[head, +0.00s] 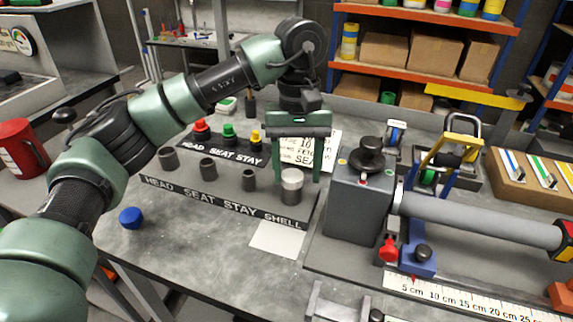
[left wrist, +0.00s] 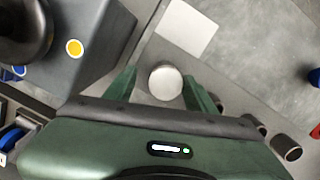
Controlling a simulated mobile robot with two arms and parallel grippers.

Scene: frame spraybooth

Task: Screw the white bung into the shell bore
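The white bung (head: 291,175) sits on top of the grey shell bore (head: 291,194), a short upright tube beside the SHELL label. In the left wrist view the bung (left wrist: 165,83) is a round white disc seen from above. I cannot tell how deep it sits in the bore. My left gripper (head: 298,178) points down over it, with one green finger on each side. In the left wrist view the open fingers (left wrist: 161,80) show gaps to the bung, wider on the left. My right gripper is in neither view.
The labelled rack (head: 215,198) carries several empty grey tubes, left of the shell bore. Red, green and yellow bungs (head: 229,131) stand behind. A grey block (head: 360,205) with a black knob is close on the right. A blue cap (head: 131,217) lies at the front left.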

